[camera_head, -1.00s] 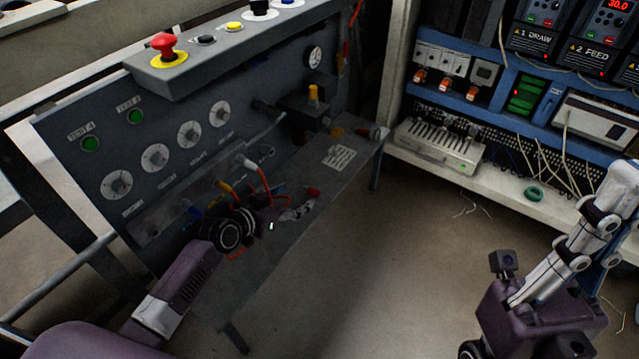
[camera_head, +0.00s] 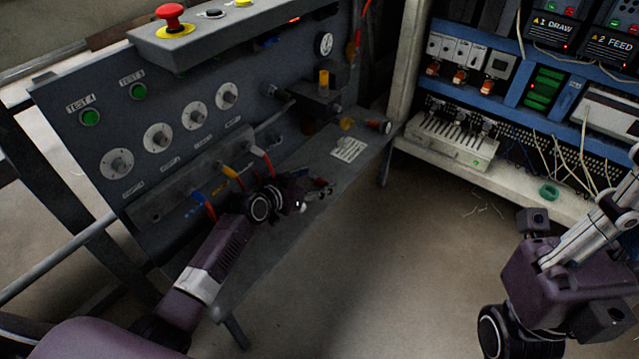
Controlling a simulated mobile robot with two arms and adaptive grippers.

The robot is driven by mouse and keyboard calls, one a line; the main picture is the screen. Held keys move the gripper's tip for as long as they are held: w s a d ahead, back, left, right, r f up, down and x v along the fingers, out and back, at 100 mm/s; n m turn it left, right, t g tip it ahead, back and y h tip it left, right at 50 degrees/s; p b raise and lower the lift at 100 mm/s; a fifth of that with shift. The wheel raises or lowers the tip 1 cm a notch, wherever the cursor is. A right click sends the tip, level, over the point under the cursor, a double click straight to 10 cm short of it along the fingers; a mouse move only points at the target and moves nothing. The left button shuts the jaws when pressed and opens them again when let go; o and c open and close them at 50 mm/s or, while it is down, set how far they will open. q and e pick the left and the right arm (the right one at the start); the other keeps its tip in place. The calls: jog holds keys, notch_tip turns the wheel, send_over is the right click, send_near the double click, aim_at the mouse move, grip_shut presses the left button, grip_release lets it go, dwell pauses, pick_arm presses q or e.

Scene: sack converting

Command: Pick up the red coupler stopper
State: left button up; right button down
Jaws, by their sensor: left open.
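The red coupler stopper (camera_head: 321,182) is a small red piece on the grey bench shelf. In the head view only a bit of it shows, just behind the fingers of my left gripper (camera_head: 318,191). The left gripper is open, low over the shelf, with its fingers pointing right at the stopper. I cannot tell whether the fingers touch it or stand around it. My right arm shows at the right edge, but its gripper is out of view.
Coloured hoses (camera_head: 232,177) hang from the panel behind my left wrist. A dark cylinder with an orange-red end (camera_head: 377,126) and a white label (camera_head: 349,149) lie farther right on the shelf. An electrical rack (camera_head: 455,140) stands at the back right.

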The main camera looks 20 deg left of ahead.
pick_arm(q)
jog(key=c, duration=1.3)
